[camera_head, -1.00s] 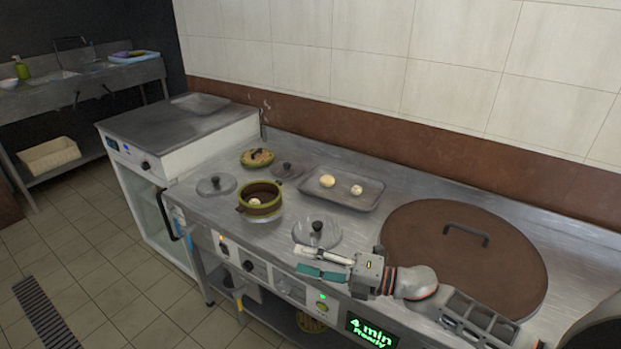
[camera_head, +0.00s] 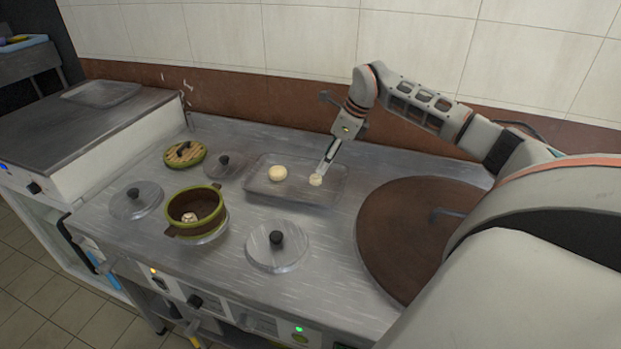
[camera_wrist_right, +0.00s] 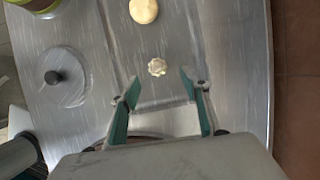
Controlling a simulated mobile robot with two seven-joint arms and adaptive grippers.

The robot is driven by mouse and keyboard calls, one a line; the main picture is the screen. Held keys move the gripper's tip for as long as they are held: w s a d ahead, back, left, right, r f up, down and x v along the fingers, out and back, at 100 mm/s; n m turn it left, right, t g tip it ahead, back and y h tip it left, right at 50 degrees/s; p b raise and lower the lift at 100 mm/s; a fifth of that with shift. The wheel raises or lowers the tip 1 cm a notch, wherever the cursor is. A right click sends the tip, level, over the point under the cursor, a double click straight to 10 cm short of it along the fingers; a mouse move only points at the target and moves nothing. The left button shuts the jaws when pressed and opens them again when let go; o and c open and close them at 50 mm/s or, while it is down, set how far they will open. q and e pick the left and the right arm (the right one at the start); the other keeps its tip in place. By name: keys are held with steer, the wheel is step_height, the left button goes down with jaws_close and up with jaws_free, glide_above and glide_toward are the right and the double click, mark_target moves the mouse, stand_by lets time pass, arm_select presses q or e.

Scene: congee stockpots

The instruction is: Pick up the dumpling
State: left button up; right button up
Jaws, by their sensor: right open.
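A small pale pleated dumpling (camera_head: 316,180) sits in the right part of a shallow metal tray (camera_head: 298,196). In the right wrist view the dumpling (camera_wrist_right: 157,67) lies just beyond the fingertips, roughly centred between them. My right gripper (camera_head: 325,168) points down over the tray, its fingertips close to the dumpling. In the wrist view the gripper (camera_wrist_right: 160,84) has its two green-padded fingers spread apart with nothing between them. From the head view I cannot tell whether a finger touches the dumpling. My left gripper is out of view.
A smooth round bun (camera_head: 278,173) lies in the tray left of the dumpling. A green-rimmed pot (camera_head: 196,211) holds another pale piece. Metal lids (camera_head: 277,246) and a woven lid (camera_head: 185,154) lie around. A large brown lid (camera_head: 400,235) is right of the tray.

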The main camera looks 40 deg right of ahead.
mark_target(318, 176)
steer(key=x, duration=0.6)
steer(key=shift+s+a+f+b, duration=0.1)
steer(key=shift+a+f+b, duration=0.2)
steer(key=shift+f, duration=0.1)
steer(key=c, duration=1)
